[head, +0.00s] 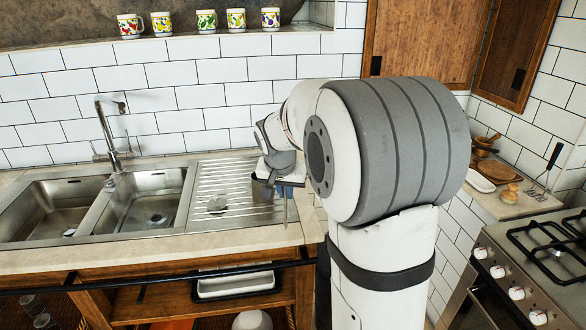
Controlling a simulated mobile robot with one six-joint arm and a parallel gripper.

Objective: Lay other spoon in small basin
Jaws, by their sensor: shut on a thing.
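The sink has two steel basins side by side. The right one, seemingly the small basin (178,190), lies beside the ribbed drainboard; no spoon can be made out in it. My gripper (275,182) is over the right end of the drainboard, to the right of the basins, partly hidden by my own arm. It is shut on a thin, upright, silvery thing, apparently the spoon (286,208), which hangs down near the counter's front edge.
A tall faucet (108,135) rises behind the basins. The left basin (45,208) looks empty. Several patterned mugs (206,20) stand on the ledge above. A stove (530,265) is at the right.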

